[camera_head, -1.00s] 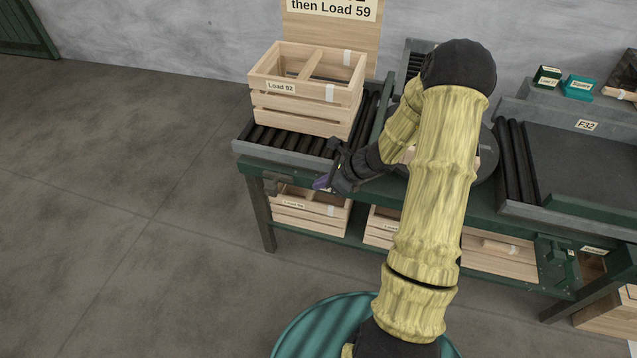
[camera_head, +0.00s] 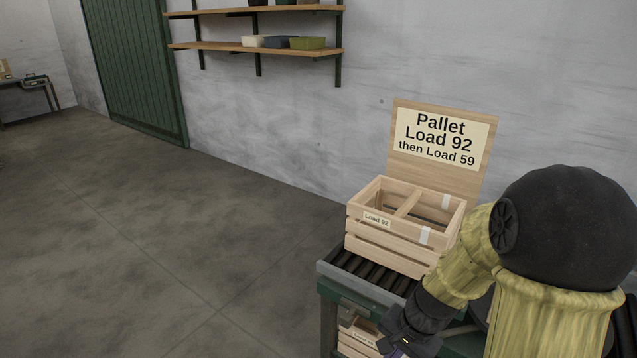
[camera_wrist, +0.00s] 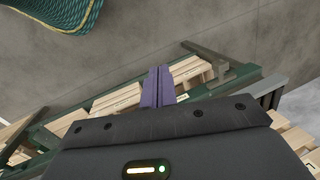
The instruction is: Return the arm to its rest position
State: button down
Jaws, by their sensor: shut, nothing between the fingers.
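My gripper (camera_wrist: 158,88) shows in the wrist view with its two purple fingers together and nothing between them. In the head view my yellow and black arm is folded at the lower right, and the gripper is at the bottom edge, partly cut off. It is in front of and below the wooden crate labelled Load 92 (camera_head: 388,238), apart from it. That crate stands upright on the roller conveyor (camera_head: 372,278), and its visible compartments look empty.
A sign board (camera_head: 440,140) reading "Pallet Load 92 then Load 59" stands behind the crate. More crates sit on the shelf below, one of them partly visible (camera_head: 358,338). A wall shelf (camera_head: 260,46) holds small bins. The floor to the left is clear.

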jog(key=s+r+n+t+h+p, duration=0.1)
jog(key=s+r+n+t+h, duration=0.15)
jog(key=s+r+n, duration=0.5)
notch_tip(320, 180, up, 18)
jog(key=w+g+p, duration=0.1)
jog(key=w+p, duration=0.1)
jog(key=p, duration=1.8)
jog(key=shift+w+r+n, duration=0.15)
jog(key=shift+r+n, duration=0.1)
jog(key=shift+n, duration=0.2)
jog(key=shift+w, duration=0.1)
